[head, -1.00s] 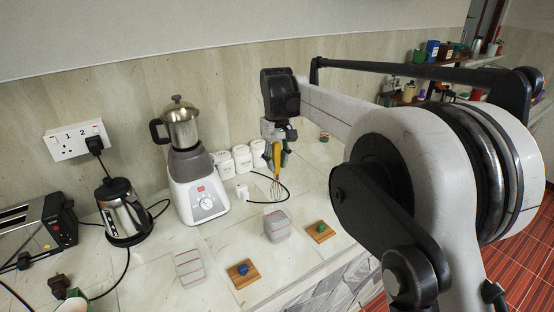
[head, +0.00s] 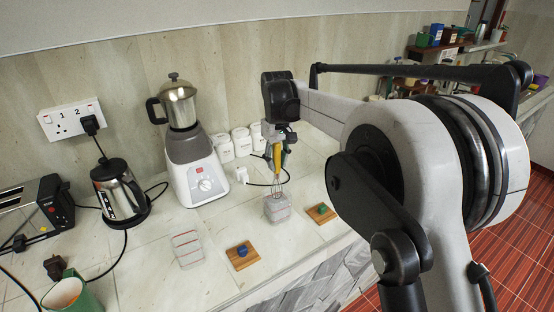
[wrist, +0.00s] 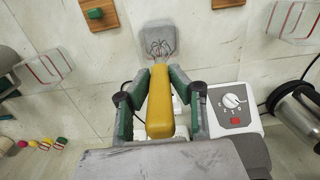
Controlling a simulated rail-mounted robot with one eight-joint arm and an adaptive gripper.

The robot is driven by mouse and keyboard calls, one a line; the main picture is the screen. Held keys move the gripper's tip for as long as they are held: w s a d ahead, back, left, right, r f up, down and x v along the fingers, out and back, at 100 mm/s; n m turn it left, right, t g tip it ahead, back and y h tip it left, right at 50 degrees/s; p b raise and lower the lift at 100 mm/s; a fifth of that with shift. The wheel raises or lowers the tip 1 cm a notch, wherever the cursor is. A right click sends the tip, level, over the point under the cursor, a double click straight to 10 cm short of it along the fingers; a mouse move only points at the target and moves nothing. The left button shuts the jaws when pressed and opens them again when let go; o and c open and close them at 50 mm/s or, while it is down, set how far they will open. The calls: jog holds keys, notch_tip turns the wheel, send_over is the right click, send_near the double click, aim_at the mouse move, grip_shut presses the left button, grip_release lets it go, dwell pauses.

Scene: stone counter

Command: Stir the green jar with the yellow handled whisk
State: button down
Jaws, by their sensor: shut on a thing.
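My gripper (head: 277,150) is shut on the yellow handle of the whisk (wrist: 160,104), with its green fingers on both sides. The whisk hangs roughly upright, wires down. Its wire end (head: 277,187) overlaps the mouth of a clear jar (head: 278,210); I cannot tell how far inside it reaches. This jar also shows below the wires in the wrist view (wrist: 158,36). A wooden lid with a green knob (head: 321,211) lies to its right. A wooden lid with a blue knob (head: 242,254) lies in front, beside a second clear jar with red stripes (head: 187,249).
A blender (head: 190,150) and white canisters (head: 242,140) stand behind to the left. A kettle (head: 120,192), toaster (head: 40,215) and green cup (head: 72,295) are farther left. A black cable (head: 268,184) runs near the jar. The counter's front edge is close by the lids.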

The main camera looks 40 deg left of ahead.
aim_at(277, 173)
jog(key=shift+f+b, duration=2.1)
jog(key=shift+f, duration=1.5)
jog(key=shift+w, duration=0.1)
